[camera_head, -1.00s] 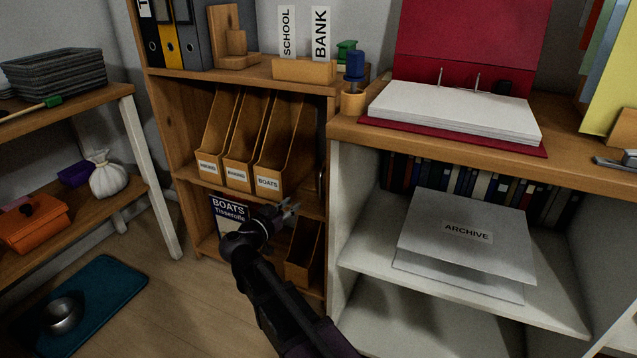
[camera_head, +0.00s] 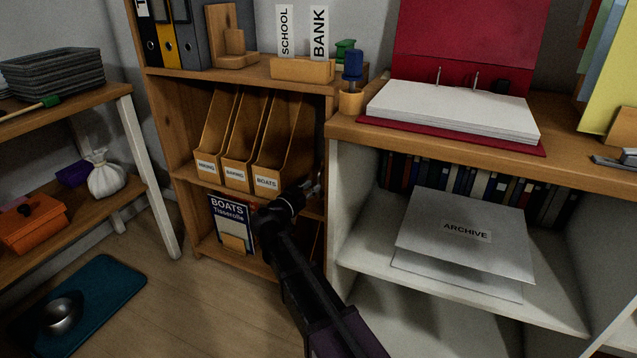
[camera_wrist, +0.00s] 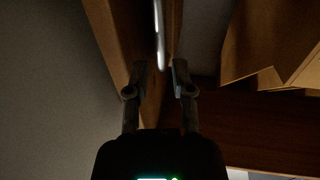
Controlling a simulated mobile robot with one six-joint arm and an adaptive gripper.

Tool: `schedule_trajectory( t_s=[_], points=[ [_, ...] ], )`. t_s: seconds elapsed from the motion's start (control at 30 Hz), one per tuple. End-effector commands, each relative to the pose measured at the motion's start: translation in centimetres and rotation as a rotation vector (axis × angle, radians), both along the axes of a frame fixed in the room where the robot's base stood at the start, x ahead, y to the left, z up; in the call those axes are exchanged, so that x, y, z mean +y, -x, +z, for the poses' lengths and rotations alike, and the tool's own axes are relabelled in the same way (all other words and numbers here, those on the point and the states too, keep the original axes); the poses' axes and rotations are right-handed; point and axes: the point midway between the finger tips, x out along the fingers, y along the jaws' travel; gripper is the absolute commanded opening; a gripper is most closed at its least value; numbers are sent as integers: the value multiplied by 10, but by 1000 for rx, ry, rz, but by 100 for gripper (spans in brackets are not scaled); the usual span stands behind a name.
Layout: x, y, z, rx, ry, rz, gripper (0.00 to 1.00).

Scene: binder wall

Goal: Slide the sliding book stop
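My gripper (camera_head: 315,185) reaches to the right side of the bookcase's middle compartment, right of the file holder labelled BOATS (camera_head: 268,180). In the wrist view my gripper (camera_wrist: 160,78) is open, with its two fingers apart. A thin pale metal bar (camera_wrist: 159,35) lies ahead, in line with the gap between the fingertips; I cannot tell whether it touches them or whether it belongs to the book stop. A stepped wooden piece (camera_head: 231,45) beside the binders on the top shelf looks like a book stop. My gripper is well below it and to its right.
A wooden bookcase side panel (camera_wrist: 115,35) runs close along the left in the wrist view. The white shelf unit (camera_head: 350,230) stands right of my arm. A BOATS magazine (camera_head: 229,211) stands on the lower shelf.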

Motion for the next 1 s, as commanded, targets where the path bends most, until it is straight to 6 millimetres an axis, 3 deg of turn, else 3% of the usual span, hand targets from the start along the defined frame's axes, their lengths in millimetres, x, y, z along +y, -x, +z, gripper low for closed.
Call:
schedule_trajectory(
  t_s=[0.3, 0.7, 0.8, 0.83, 1.0],
  points=[
    [-15, -27, 0, 0, 0, 2, 31],
    [-18, -30, 0, 0, 0, 2, 31],
    [-17, -30, 0, 0, 0, 2, 4],
    [-17, -30, 0, 0, 0, 2, 0],
    [-17, -30, 0, 0, 0, 2, 0]
  ],
)
